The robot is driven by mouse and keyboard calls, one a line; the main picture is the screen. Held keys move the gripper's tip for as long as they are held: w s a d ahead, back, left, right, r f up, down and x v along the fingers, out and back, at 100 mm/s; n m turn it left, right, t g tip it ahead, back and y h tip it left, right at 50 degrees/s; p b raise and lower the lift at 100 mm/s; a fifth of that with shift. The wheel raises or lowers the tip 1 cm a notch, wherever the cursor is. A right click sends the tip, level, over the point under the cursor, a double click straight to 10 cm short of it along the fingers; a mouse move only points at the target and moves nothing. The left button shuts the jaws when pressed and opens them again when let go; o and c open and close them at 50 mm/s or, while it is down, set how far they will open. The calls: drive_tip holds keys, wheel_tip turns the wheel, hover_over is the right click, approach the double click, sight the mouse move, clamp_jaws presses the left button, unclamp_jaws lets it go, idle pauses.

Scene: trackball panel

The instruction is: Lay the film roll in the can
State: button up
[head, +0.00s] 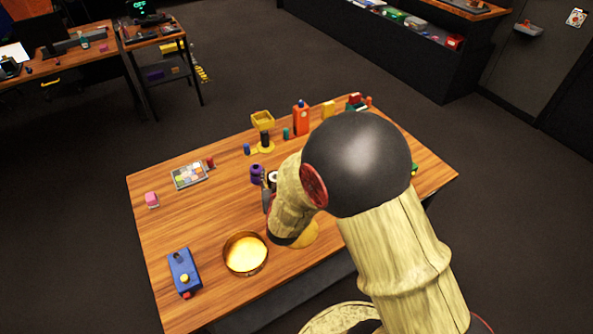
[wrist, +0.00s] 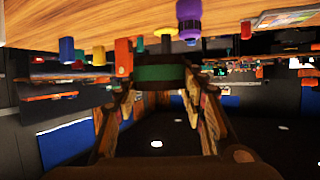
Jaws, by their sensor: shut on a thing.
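The film roll (wrist: 160,73), dark with a green band, is between the fingers of my gripper (wrist: 160,95) in the wrist view. The fingers are shut on it. In the head view my arm hides most of the gripper, and the roll is hard to make out there. A round open can (head: 230,264) with a brown wall and a pale yellow inside stands near the table's front edge. My gripper is above the table, behind and a little right of the can, apart from it. The inside of the can looks empty.
A yellow disc (head: 306,236) lies right of the can, partly hidden by my arm. A blue box with a yellow ball (head: 184,272) is left of the can. A purple bottle (head: 257,174) stands near my gripper. Several small objects line the table's back.

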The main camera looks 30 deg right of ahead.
drive_tip(key=w+d+f+b, duration=0.1)
drive_tip(key=w+d+f, duration=0.1)
drive_tip(key=w+f, duration=0.1)
drive_tip(key=w+d+f+b, duration=0.2)
drive_tip(key=w+d+f, duration=0.1)
drive_tip(key=w+d+f+b, duration=0.1)
drive_tip(key=w+d+f, duration=0.2)
drive_tip(key=w, duration=0.1)
drive_tip(key=shift+d+f+b, duration=0.15)
drive_tip(key=shift+d+b, duration=0.05)
drive_tip(key=shift+b, duration=0.2)
drive_tip(key=shift+w+d+f+b, duration=0.15)
drive_tip(key=shift+f+b, duration=0.3)
drive_tip(key=shift+f, duration=0.5)
drive_tip(key=shift+w+d+f+b, duration=0.1)
drive_tip(key=shift+f+b, duration=0.35)
drive_tip(key=shift+f, duration=0.5)
drive_tip(key=shift+f, duration=0.15)
drive_tip(key=o, duration=1.1)
drive_tip(key=shift+c, duration=0.2)
drive_tip(key=shift+o, duration=0.4)
